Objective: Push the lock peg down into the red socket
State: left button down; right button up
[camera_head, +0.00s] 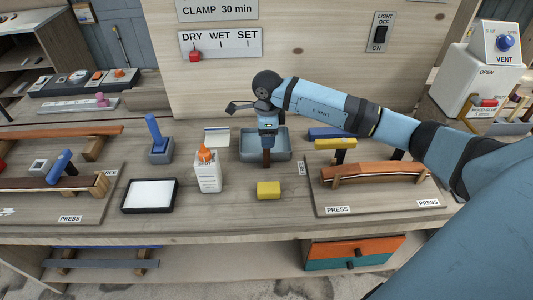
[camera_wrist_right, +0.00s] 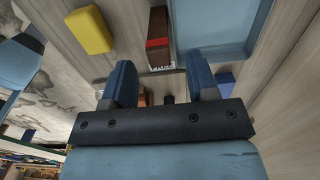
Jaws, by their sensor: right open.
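I cannot tell whether this is the lock peg or the red socket. Neither is clearly identifiable elsewhere. My left gripper is not in view.
A yellow block (camera_head: 268,190) and a white glue bottle (camera_head: 207,170) stand near the gripper. A black-framed white pad (camera_head: 150,195) lies left.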

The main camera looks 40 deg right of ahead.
notch_tip(320, 180, down, 5)
jog(key=shift+a+r+p, duration=0.1)
jog(key=shift+p, duration=0.25)
grip_shut()
jog(key=shift+r, duration=0.1)
notch_tip(320, 180, up, 20)
jog(key=b, duration=0.1)
dwell(0.4)
